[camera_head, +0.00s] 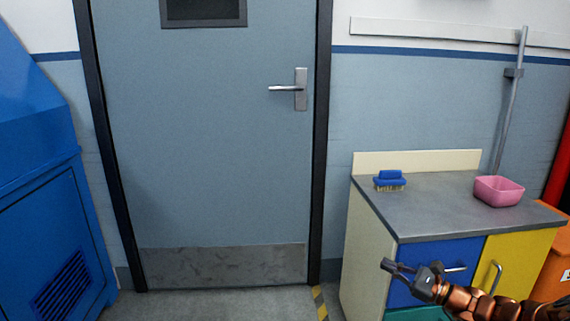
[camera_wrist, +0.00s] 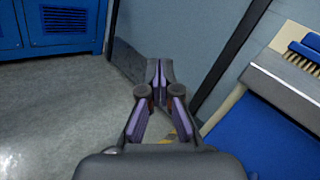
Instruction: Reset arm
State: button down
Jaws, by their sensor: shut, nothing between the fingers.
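My copper-coloured arm reaches in from the bottom right corner. In the wrist view my gripper (camera_wrist: 160,65) points toward the base of the grey-blue door. Its two fingertips are together with nothing between them. I cannot tell from the head view how far the gripper is from the cabinet front.
A cabinet with a grey top (camera_head: 440,210) holds a blue brush (camera_head: 390,178) and a pink tub (camera_head: 498,190). The closed door (camera_head: 200,150) has a lever handle (camera_head: 288,88). A blue machine (camera_head: 45,190) stands left. The floor (camera_head: 220,303) before the door is clear.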

jog(key=s+a+r+n+g+y+p, duration=0.1)
jog(key=s+a+r+n+g+p, duration=0.25)
jog(key=a+r, duration=0.35)
jog(key=s+a+r+n+g+y+p, duration=0.1)
jog(key=s+a+r+n+g+p, duration=0.1)
jog(key=s+a+r+n+g, duration=0.35)
jog(key=s+a+r+n+g+h+p, duration=0.3)
jog(key=s+a+r+n+g+p, duration=0.3)
jog(key=s+a+r, duration=0.45)
jog(key=s+r+n+h+p, duration=0.3)
jog(key=s+n+h+p, duration=0.35)
jog(key=s, duration=0.85)
jog(key=s+d+r+h+p, duration=0.3)
jog(key=s+d+p, duration=0.1)
jog(key=d+p, duration=0.1)
jog(key=s+d+r+h+p, duration=0.3)
jog(key=s+d+p, duration=0.2)
jog(key=d, duration=0.2)
jog(key=shift+s+n+h+p, duration=0.15)
jog(key=shift+n+h+p, duration=0.15)
jog(key=shift+n+h, duration=0.05)
